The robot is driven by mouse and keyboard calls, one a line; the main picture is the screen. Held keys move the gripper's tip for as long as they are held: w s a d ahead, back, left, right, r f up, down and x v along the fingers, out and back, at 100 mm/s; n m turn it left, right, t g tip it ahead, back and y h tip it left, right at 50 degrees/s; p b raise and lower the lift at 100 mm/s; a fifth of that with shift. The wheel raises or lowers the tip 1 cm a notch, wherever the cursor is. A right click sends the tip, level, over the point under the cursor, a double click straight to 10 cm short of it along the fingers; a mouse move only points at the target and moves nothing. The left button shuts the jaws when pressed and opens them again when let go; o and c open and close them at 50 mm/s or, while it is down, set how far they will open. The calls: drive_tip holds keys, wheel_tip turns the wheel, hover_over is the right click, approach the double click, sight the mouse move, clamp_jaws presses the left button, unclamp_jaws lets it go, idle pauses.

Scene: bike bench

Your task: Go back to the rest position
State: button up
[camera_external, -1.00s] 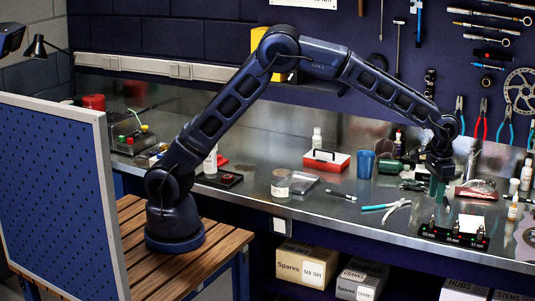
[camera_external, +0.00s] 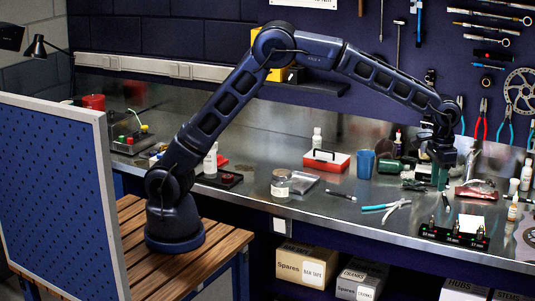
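My arm rises from its base on the slatted wooden bench and reaches right over the metal workbench (camera_external: 310,208). My gripper (camera_external: 440,165) points down over the right part of the workbench, among small items. A green object (camera_external: 440,178) shows just beneath it. I cannot tell whether the fingers touch it, nor how far apart they are.
Near the gripper stand a blue cup (camera_external: 366,163) and a dark green can (camera_external: 389,166). A blue pegboard panel (camera_external: 55,190) stands at the left.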

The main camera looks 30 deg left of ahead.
drive_tip(key=w+a+r+n, duration=0.1)
drive_tip(key=w+a+r, duration=0.25)
drive_tip(key=a, duration=0.35)
drive_tip(key=w+a+r+n+h, duration=0.1)
drive_tip(key=w+a+r, duration=0.2)
drive_tip(key=w+a, duration=0.25)
drive_tip(key=w+a+r, duration=0.4)
drive_tip(key=a, duration=0.3)
drive_tip(key=w+a+r+n+t, duration=0.1)
drive_tip(key=a+r+n, duration=0.15)
drive_tip(key=a, duration=0.95)
drive_tip(key=w+a+r+n+t, duration=0.1)
drive_tip(key=w+a+r, duration=0.15)
drive_tip(key=a, duration=0.85)
drive_tip(key=s+a+n+t, duration=0.1)
drive_tip(key=s+a, duration=0.3)
drive_tip(key=a, duration=0.5)
drive_tip(key=s+a+n, duration=0.1)
drive_tip(key=s+a, duration=0.3)
drive_tip(key=a, duration=0.5)
drive_tip(key=s+a+n+t, duration=0.1)
drive_tip(key=s+a, duration=0.4)
drive_tip(key=a, duration=0.4)
drive_tip(key=s+a+f+n+y, duration=0.1)
drive_tip(key=s+a+f, duration=0.3)
drive_tip(key=s+a, duration=0.2)
drive_tip(key=shift+s+n+t, duration=0.3)
drive_tip(key=shift+s+n, duration=0.05)
drive_tip(key=shift+s, duration=0.45)
drive_tip(key=shift+f, duration=0.1)
